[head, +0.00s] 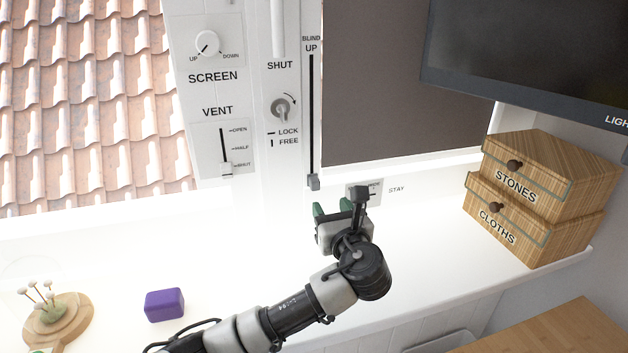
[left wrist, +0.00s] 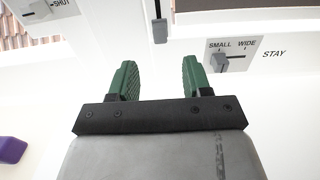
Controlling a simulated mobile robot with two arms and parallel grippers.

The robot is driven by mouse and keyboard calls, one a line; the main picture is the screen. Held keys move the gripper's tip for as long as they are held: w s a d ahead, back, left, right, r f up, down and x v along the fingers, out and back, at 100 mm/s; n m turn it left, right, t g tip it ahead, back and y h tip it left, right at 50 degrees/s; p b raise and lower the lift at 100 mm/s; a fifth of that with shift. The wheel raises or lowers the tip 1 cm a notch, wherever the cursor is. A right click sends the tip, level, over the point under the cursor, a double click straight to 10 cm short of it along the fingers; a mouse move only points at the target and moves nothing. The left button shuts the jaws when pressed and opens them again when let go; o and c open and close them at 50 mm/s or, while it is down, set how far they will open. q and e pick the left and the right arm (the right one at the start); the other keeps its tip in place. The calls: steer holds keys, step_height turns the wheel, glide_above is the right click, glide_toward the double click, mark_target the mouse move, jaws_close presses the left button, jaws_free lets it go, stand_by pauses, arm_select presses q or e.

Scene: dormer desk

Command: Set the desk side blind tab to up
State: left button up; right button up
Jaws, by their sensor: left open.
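The blind tab (head: 313,182) is a small grey slider at the bottom end of a long vertical black slot (head: 312,120) marked BLIND, with UP at the top. It also shows in the left wrist view (left wrist: 160,32), just beyond the fingers and between their lines. The dark blind (head: 385,80) covers the window to the right of the slot. My left gripper (head: 332,209) has green fingers, spread apart and empty, a little below the tab and not touching it. The open fingers also show in the left wrist view (left wrist: 158,78). My right gripper is not in view.
A STAY slider plate (left wrist: 232,54) sits right of the fingers. The VENT slider (head: 226,168), SCREEN knob (head: 208,43) and lock key (head: 281,107) are to the left. Wooden drawers (head: 545,195) stand right; a purple block (head: 164,304) lies on the white sill.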

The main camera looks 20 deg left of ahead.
mark_target(316, 185)
arm_select(q)
steer(key=x, duration=0.8)
steer(key=shift+w+a, duration=0.6)
steer(key=shift+w, duration=0.1)
steer(key=c, duration=0.9)
jaws_close()
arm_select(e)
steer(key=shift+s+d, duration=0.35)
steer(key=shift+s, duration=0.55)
